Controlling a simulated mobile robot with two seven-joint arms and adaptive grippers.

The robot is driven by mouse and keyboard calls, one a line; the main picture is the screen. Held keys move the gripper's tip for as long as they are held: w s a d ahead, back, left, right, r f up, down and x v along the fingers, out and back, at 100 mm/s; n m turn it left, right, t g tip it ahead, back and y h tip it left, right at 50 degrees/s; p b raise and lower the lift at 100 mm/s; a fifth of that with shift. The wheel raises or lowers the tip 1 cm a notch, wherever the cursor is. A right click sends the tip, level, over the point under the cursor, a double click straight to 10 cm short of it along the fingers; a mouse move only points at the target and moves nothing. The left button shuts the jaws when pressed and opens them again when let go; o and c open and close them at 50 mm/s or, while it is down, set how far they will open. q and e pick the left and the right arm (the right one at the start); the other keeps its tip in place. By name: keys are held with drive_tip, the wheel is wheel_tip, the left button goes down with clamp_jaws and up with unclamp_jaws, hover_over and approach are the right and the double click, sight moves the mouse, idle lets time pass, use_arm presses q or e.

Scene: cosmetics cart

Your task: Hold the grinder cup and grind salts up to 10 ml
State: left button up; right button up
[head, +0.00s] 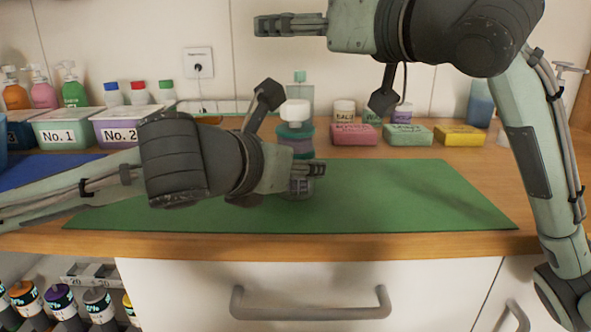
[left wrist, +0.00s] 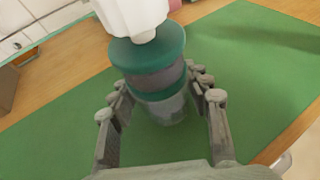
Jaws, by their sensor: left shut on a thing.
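The grinder (head: 296,143) stands upright over the green mat, with a white top, teal bands and a grey-purple body. Its clear grinder cup (head: 300,187) is at the bottom, partly behind my left gripper (head: 318,170). In the left wrist view the grinder (left wrist: 150,65) rises between the fingers of my left gripper (left wrist: 165,95), with the cup (left wrist: 165,110) low between them. The left gripper is shut on the cup. My right gripper (head: 258,26) is high above the table, pointing left, away from the grinder; its finger opening is unclear. The salt level cannot be read.
The green mat (head: 420,200) is clear to the right. Boxes No. 1 (head: 66,130) and No. 2 (head: 118,133) and pump bottles stand at the back left. A clear bottle (head: 301,88) stands behind the grinder.

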use_arm(q)
drive_tip(key=o, duration=1.4)
drive_tip(key=shift+c, duration=0.2)
